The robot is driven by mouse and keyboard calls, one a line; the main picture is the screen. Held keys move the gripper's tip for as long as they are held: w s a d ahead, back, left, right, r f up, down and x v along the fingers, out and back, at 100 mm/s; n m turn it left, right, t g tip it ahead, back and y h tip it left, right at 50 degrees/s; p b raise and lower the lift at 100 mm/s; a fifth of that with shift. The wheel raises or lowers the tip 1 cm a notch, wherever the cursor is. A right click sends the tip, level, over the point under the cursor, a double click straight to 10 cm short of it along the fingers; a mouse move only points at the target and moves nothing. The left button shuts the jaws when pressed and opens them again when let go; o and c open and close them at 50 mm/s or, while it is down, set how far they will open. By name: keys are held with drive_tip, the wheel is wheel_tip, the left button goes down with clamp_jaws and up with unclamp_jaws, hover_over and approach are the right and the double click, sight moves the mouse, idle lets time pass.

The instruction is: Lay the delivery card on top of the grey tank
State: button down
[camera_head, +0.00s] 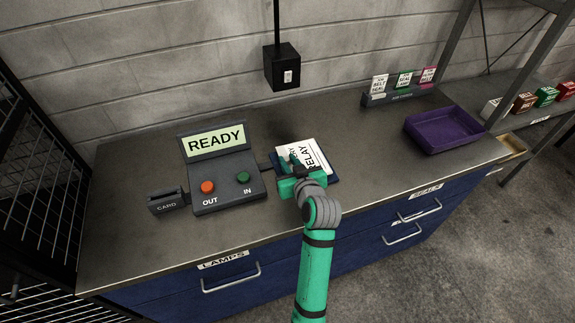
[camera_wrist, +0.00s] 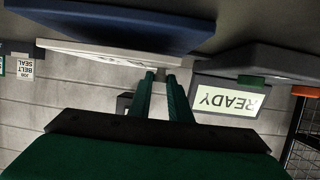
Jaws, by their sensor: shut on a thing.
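A white card (camera_head: 318,156) with black print, of which "ELAY" is readable, lies over a dark blue board (camera_head: 333,178) right of the console. My gripper (camera_head: 294,168) is at the card's near left part and covers some of its print. In the wrist view my fingertips (camera_wrist: 160,76) are close together at the edge of the white card (camera_wrist: 110,56), shut on it. The blue board (camera_wrist: 120,22) shows beyond it. I cannot tell from the print whether this is the delivery card. No grey tank is in view.
A console (camera_head: 225,182) with a "READY" screen and OUT and IN buttons stands left of my gripper, with a CARD holder (camera_head: 166,201) beside it. A purple tray (camera_head: 444,128) and a rack of labelled cards (camera_head: 402,92) are at right. The bench front is clear.

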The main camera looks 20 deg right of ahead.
drive_tip(key=shift+s+d+f, duration=0.1)
drive_tip(key=shift+d+f, duration=0.05)
drive_tip(key=shift+f, duration=0.25)
drive_tip(key=shift+s+d+f, duration=0.1)
drive_tip(key=shift+f, duration=0.3)
drive_tip(key=shift+a, duration=0.55)
drive_tip(key=c, duration=1.6)
unclamp_jaws()
drive_tip(key=shift+d+f, duration=0.1)
drive_tip(key=shift+c, duration=0.2)
drive_tip(key=shift+d, duration=0.1)
